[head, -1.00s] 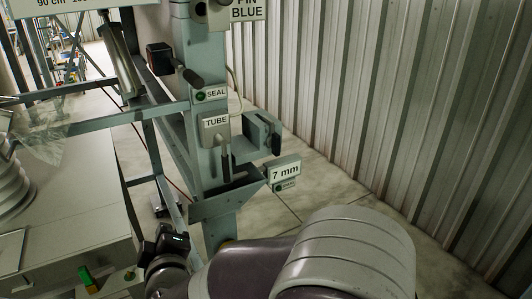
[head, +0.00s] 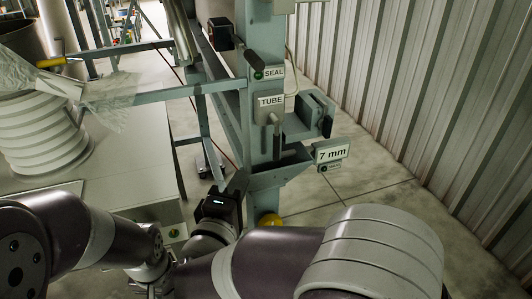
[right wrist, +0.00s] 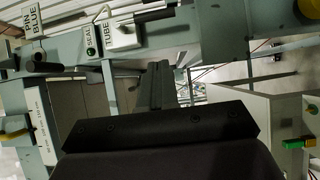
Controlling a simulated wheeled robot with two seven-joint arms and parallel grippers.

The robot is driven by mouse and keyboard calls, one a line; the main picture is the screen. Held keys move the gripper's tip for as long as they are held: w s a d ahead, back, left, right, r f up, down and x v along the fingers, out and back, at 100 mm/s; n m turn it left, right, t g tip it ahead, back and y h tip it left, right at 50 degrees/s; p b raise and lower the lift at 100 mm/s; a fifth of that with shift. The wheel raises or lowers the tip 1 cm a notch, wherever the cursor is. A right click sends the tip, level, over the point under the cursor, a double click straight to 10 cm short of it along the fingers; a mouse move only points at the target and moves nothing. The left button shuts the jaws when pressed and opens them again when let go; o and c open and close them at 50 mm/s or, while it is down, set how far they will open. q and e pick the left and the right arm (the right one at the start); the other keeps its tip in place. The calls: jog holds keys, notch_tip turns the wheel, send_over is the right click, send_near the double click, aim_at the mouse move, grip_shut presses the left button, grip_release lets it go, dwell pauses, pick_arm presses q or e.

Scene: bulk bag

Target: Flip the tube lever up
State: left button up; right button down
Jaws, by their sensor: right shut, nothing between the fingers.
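The tube lever (head: 276,138) sits under the "TUBE" label (head: 270,101) on the grey-green post. It has a silver pivot and a dark handle that hangs down. In the right wrist view the lever's dark handle (right wrist: 155,15) shows at the top, beside the "TUBE" label (right wrist: 107,40). My right gripper (head: 238,182) is shut and empty, below and left of the lever, apart from it. Its black fingers (right wrist: 160,84) point toward the post in the right wrist view. My left arm enters at the lower left; its gripper does not show.
A "SEAL" lever (head: 259,63) is above the tube lever. A grey bracket (head: 310,115) and a "7 mm" sign (head: 331,151) stick out to the right. A table (head: 135,165) with a ribbed white hose (head: 45,135) is at left. A corrugated wall (head: 430,80) is at right.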

aim_at(274, 139)
jog(key=w+d+p, duration=0.3)
jog(key=w+d, duration=0.2)
jog(key=w, duration=0.2)
jog(key=shift+w, duration=0.2)
jog(key=shift+w, duration=0.1)
